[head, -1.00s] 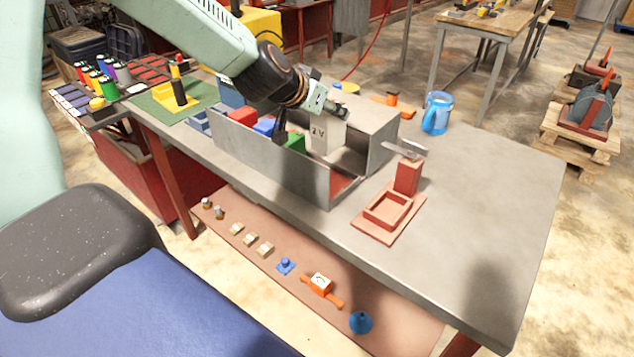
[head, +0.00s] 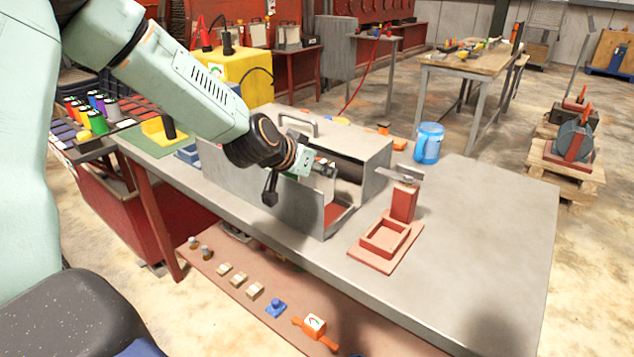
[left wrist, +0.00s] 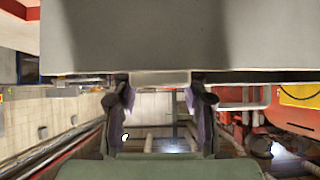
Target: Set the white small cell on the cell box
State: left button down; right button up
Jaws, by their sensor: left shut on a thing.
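My left gripper (head: 326,170) is over the grey metal box (head: 292,205) on the bench, near its open right end. The gripper is shut. My right gripper is out of view.
A red tray with a post (head: 385,238) stands just right of the box. A blue mug (head: 429,143) is behind it. A yellow unit (head: 235,72) is at the back. The bench's right part is clear. A lower shelf (head: 240,278) holds small parts.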

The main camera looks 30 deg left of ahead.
pick_arm(q)
jog(key=f, duration=0.1)
jog(key=f+b, duration=0.1)
jog(key=shift+w+f, duration=0.3)
jog(key=shift+f, duration=0.1)
jog(key=shift+a+f, duration=0.15)
jog(key=shift+f, duration=0.1)
jog(key=shift+a, duration=0.1)
jog(key=shift+s+r, duration=0.25)
jog(key=shift+d+f, duration=0.1)
jog(key=shift+d, duration=0.1)
jog(key=c, duration=1.2)
grip_release()
jog(key=shift+w+f, duration=0.1)
jog(key=shift+f, duration=0.1)
jog(key=o, duration=0.5)
jog(key=shift+a, duration=0.1)
